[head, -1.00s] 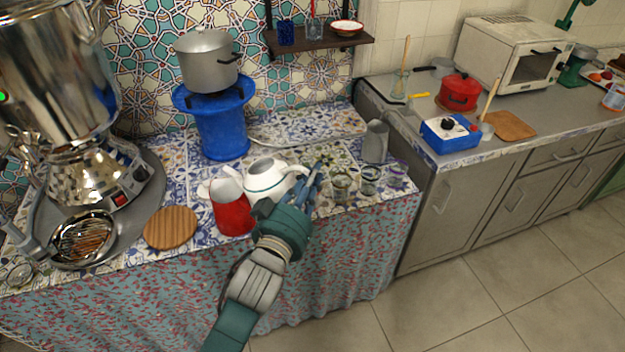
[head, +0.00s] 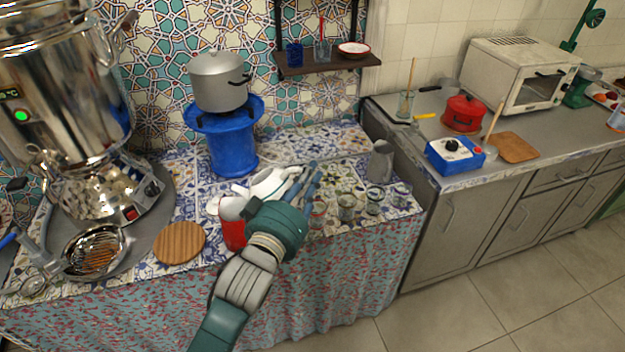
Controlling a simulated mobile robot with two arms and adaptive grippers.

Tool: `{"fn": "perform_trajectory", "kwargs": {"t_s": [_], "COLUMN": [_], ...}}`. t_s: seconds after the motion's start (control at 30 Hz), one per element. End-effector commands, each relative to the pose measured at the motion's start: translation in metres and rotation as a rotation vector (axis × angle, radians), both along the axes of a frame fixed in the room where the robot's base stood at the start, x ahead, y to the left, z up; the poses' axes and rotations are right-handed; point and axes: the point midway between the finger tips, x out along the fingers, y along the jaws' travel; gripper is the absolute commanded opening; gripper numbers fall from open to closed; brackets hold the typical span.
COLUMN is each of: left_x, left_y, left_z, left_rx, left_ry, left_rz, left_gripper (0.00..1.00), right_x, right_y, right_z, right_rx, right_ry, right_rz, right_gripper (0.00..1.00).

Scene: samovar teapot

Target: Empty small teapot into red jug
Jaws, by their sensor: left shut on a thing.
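The small teapot (head: 267,183) is white. It is tilted, with its spout end to the left, close by the mouth of the red jug (head: 233,236). I cannot tell whether liquid flows. The jug stands upright on the tiled table, red outside with a pale inside, partly hidden by my left gripper. My left gripper (head: 308,178) comes in from below with its blue fingers at the teapot's right side, shut on the teapot. Its grip is partly hidden by the wrist. My right gripper is not in view.
A round wooden board (head: 179,242) lies left of the jug. The samovar (head: 95,190) and a strainer pan (head: 95,250) stand further left. A blue stand (head: 232,150) bears a grey pot (head: 219,82) behind. Several glasses (head: 346,205) and a grey pitcher (head: 380,162) are to the right.

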Motion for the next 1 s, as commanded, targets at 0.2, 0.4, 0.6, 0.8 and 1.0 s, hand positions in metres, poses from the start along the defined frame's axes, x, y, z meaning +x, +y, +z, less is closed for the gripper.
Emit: {"fn": "perform_trajectory", "kwargs": {"t_s": [0.2, 0.4, 0.6, 0.8, 1.0], "left_x": [0.003, 0.006, 0.008, 0.011, 0.015], "left_y": [0.007, 0.013, 0.021, 0.028, 0.036], "left_z": [0.017, 0.028, 0.039, 0.048, 0.059], "left_rx": [-0.060, -0.111, -0.166, -0.218, -0.275], "left_ry": [0.018, 0.040, 0.061, 0.084, 0.104], "left_rz": [-0.001, 0.000, 0.000, 0.000, -0.001], "left_gripper": [0.00, 0.00, 0.00, 0.00, 0.00], "right_x": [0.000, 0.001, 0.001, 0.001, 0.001], "right_y": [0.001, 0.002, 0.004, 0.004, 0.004], "right_z": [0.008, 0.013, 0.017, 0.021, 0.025], "right_rx": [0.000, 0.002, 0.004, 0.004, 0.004], "right_ry": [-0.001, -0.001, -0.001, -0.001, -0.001], "right_rz": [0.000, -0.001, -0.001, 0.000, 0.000], "right_gripper": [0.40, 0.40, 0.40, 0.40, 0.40]}}
